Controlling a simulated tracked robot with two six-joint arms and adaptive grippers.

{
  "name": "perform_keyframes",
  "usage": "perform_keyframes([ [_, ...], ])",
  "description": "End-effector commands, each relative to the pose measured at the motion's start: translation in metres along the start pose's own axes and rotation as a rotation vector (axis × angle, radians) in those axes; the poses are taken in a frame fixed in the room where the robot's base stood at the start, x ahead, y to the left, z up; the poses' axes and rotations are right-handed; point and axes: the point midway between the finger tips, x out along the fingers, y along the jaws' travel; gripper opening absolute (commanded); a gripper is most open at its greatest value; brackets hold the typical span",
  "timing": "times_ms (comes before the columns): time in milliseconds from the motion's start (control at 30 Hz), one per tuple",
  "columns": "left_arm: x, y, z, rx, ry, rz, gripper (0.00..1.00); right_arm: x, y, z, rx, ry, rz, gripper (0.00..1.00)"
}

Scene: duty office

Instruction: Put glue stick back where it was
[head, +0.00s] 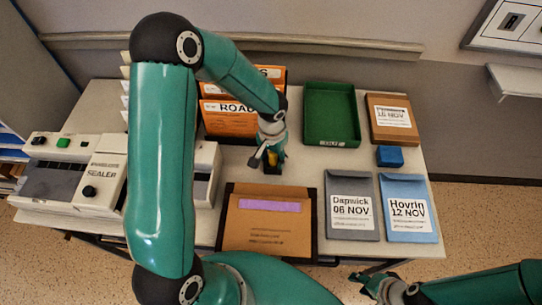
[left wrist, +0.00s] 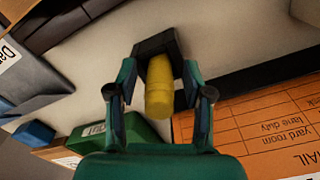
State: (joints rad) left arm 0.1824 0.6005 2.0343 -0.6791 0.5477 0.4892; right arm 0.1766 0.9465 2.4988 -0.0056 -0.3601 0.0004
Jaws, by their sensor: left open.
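The yellow glue stick (left wrist: 159,88) lies between the fingers of my open left gripper (left wrist: 160,97) in the left wrist view. One end is at a small black block or holder (left wrist: 156,44); I cannot tell whether it sits inside it or only against it. In the head view my left gripper (head: 270,160) is over the table behind the brown envelope, and the glue stick (head: 273,157) is mostly hidden by it. My right gripper (head: 372,285) is past the table's front edge, small and partly dark; its opening is unclear.
The brown envelope with a purple strip (head: 270,207) lies on a dark tray in front. Orange folders (head: 230,122) stand behind. A green tray (head: 332,112), blue block (head: 390,156), grey envelope (head: 350,228) and blue envelope (head: 408,230) are right. A sealer machine (head: 97,177) stands left.

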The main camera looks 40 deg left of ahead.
Motion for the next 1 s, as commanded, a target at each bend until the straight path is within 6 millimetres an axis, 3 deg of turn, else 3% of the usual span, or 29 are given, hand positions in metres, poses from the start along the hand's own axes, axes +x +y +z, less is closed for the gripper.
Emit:
perform_keyframes([
  [267, -0.024, 0.0, -0.002, -0.002, 0.006, -0.001, 0.51, -0.001, -0.001, 0.0, 0.0, 0.0, 0.0, 0.4],
  [700, -0.106, 0.0, -0.001, 0.0, 0.005, 0.0, 0.51, 0.003, 0.001, 0.0, 0.0, 0.0, 0.0, 0.4],
  [1000, -0.122, 0.0, 0.0, 0.0, 0.001, 0.001, 0.51, 0.004, 0.001, 0.0, 0.0, 0.0, 0.0, 0.4],
])
